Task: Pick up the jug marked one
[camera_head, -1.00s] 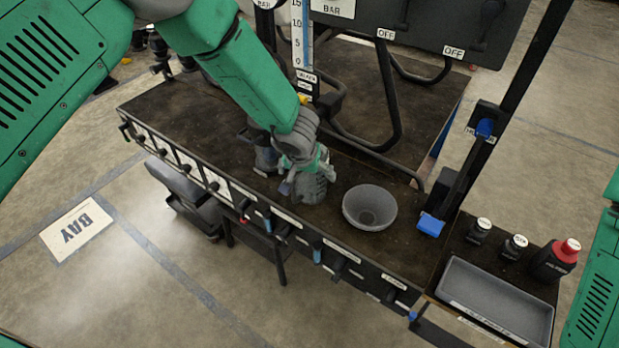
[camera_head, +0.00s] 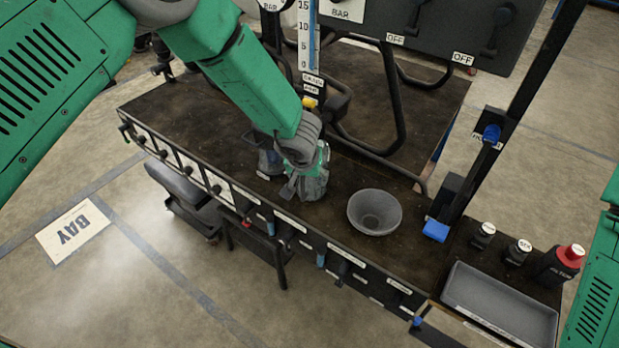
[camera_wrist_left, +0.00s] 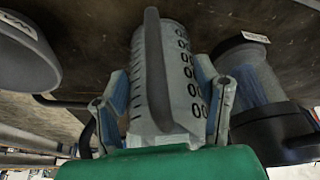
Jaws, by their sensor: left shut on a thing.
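A grey, clear-sided jug (camera_head: 314,188) stands on the dark bench top, left of the bowl. My left gripper (camera_head: 303,172) is shut on this jug from above. In the left wrist view the same jug (camera_wrist_left: 172,60) shows graduation marks and a grey handle strip, with a fingertip of my left gripper (camera_wrist_left: 165,105) on each side. A second jug (camera_head: 268,162) stands just left of it, apart from the fingers; it also shows in the left wrist view (camera_wrist_left: 255,85) with a small label. I cannot read a one on either jug. My right gripper is out of view.
A grey bowl (camera_head: 375,212) sits close to the right of the held jug. A grey tray (camera_head: 500,305), small dark bottles (camera_head: 483,235) and a red-capped bottle (camera_head: 560,262) stand at the right. A black frame with tubes (camera_head: 393,95) rises behind.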

